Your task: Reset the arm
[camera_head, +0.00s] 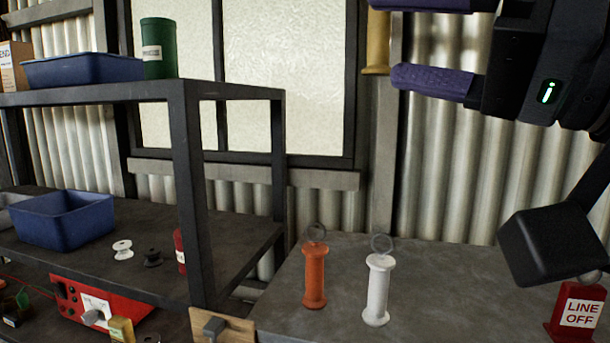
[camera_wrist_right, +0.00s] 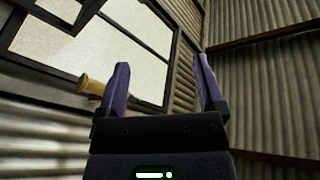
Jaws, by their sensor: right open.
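My right gripper (camera_head: 425,42) is raised at the top right of the head view, in front of the corrugated wall. Its two purple fingers are apart with nothing between them. In the right wrist view the right gripper (camera_wrist_right: 163,90) also shows open and empty, facing the window and wall. My left gripper is not in the head view.
An orange handle (camera_head: 314,275) and a white handle (camera_head: 377,290) stand upright on the grey bench (camera_head: 460,290). A red LINE OFF sign (camera_head: 577,312) is at the right. A dark shelf (camera_head: 184,200) with blue bins (camera_head: 62,218) stands left. A yellow object (camera_head: 377,45) hangs behind the gripper.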

